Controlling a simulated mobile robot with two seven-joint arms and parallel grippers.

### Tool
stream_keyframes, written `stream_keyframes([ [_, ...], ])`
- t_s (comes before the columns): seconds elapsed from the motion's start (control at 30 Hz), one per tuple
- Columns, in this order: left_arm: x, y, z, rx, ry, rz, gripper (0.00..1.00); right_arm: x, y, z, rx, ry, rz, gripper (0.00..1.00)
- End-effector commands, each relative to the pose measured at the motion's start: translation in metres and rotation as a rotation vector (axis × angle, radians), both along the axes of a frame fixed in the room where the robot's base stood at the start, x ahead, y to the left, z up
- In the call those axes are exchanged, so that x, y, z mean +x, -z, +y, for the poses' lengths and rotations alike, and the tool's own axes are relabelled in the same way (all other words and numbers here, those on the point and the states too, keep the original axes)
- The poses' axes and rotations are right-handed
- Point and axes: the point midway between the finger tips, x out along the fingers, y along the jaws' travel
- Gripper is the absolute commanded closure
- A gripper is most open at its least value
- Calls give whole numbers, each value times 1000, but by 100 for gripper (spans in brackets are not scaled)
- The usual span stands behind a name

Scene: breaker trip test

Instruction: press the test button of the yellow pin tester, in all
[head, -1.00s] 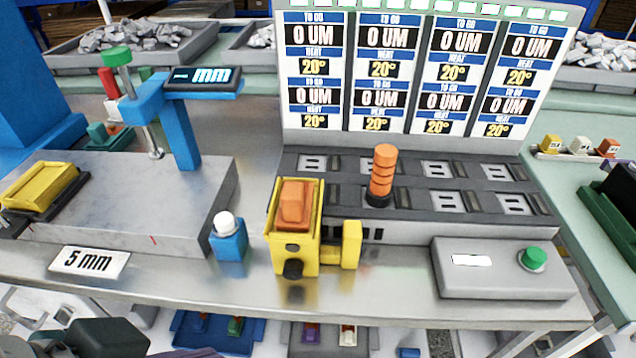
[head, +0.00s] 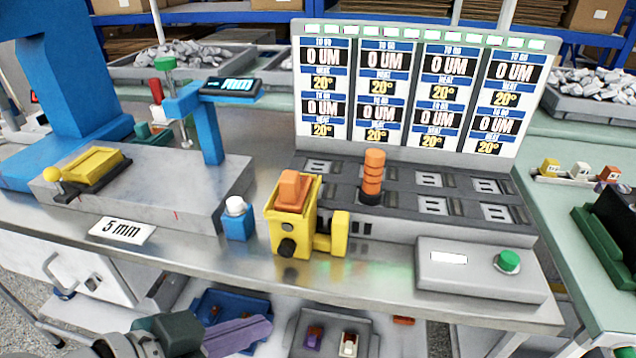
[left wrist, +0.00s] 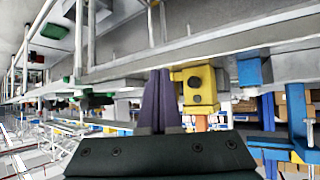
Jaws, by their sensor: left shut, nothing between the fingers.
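The yellow pin tester (head: 308,230) stands near the front edge of the steel bench, with an orange block (head: 292,190) in its top. A round black button (head: 287,248) is on its front face. In the left wrist view, which looks upside down, the tester (left wrist: 194,76) shows just right of my fingers. My left gripper (head: 262,330), with purple fingers, is shut and empty, low in front of the bench edge, below and left of the tester and apart from it. It also shows in the left wrist view (left wrist: 162,80). My right gripper is not in view.
A blue block with a white button (head: 236,218) stands left of the tester. A grey box with a green button (head: 508,262) is to the right. Behind are a slotted grey fixture with an orange ribbed post (head: 373,175) and a display panel (head: 415,90). Bins (head: 235,312) sit under the bench.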

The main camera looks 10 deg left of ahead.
Motion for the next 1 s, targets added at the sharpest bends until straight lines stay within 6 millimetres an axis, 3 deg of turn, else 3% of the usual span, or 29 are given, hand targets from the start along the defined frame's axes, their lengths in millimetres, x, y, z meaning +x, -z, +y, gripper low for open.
stream_keyframes([
  [0.6,73,3,-3,0,0,-3,100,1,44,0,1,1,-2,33],
  [1.0,87,0,-3,0,0,0,100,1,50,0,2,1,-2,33],
])
